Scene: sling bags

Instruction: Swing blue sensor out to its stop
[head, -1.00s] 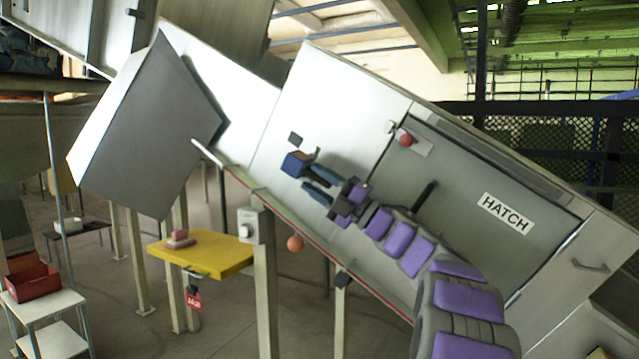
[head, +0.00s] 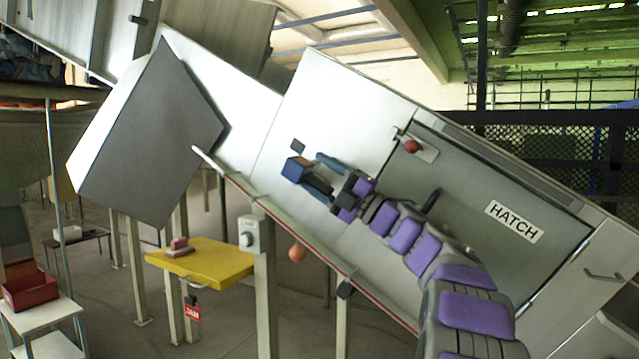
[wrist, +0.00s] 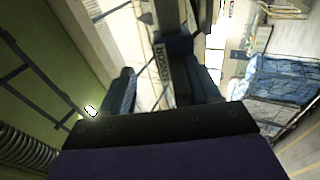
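The blue sensor (head: 295,169), a small blue block with a dark arm, sits on the white slanted panel in the head view. In the wrist view a white strip lettered SENSOR (wrist: 160,64) and the dark sensor arm (wrist: 181,75) show between my fingers. My gripper (head: 325,175) is open, with blue fingers pointing at the sensor. Its fingers also show in the wrist view (wrist: 163,88), one on each side of the dark arm. A gap shows at the left finger; whether the right finger touches is unclear.
A grey panel marked HATCH (head: 513,222) with a red knob (head: 411,146) lies right of my gripper. A large grey box (head: 150,135) juts out at left. A yellow shelf (head: 215,265) and an orange ball (head: 297,253) are below the panel's edge.

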